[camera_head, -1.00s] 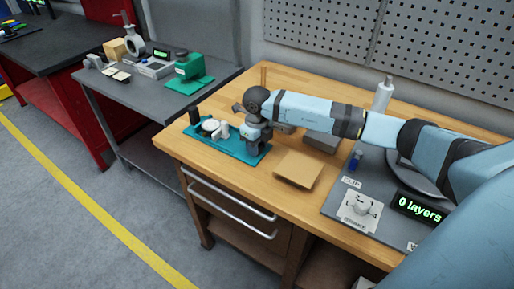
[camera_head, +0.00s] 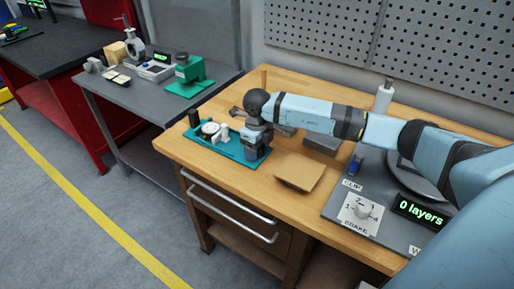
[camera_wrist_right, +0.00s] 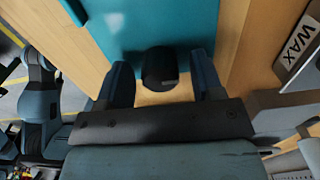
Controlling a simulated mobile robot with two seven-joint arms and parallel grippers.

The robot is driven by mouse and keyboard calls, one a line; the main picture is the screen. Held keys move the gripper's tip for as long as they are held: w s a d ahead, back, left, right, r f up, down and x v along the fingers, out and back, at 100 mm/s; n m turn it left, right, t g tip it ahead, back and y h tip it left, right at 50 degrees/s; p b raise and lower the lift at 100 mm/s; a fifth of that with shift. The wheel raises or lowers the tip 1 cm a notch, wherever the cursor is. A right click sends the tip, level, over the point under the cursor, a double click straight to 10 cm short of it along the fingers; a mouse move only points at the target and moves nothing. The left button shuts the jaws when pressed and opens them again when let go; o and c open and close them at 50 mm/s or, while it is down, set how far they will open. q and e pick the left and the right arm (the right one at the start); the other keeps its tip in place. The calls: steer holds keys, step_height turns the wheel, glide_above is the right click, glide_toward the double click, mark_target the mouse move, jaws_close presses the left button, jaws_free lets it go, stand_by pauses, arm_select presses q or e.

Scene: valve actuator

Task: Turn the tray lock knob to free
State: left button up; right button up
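A teal tray (camera_head: 224,148) lies near the left end of the wooden bench and carries several small parts. My right gripper (camera_head: 252,148) points down at the tray's right end; my wrist hides much of that area. In the right wrist view, a black knob-like piece (camera_wrist_right: 160,68) sits at the edge of the teal tray (camera_wrist_right: 150,22). My right gripper (camera_wrist_right: 163,76) has its fingers on both sides of this piece, with a visible gap on each side. I cannot read any lock marking on it. My left gripper does not show.
A tan block (camera_head: 299,172) lies right of the tray. A dark mat with a white dial plate (camera_head: 361,212) and a "0 layers" display (camera_head: 420,210) is further right. A white bottle (camera_head: 383,97) stands at the back. A wax label (camera_wrist_right: 300,42) shows in the wrist view.

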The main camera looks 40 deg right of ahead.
step_height(320, 180, up, 14)
stand_by(0.6)
steer(key=shift+f, duration=0.15)
stand_by(0.3)
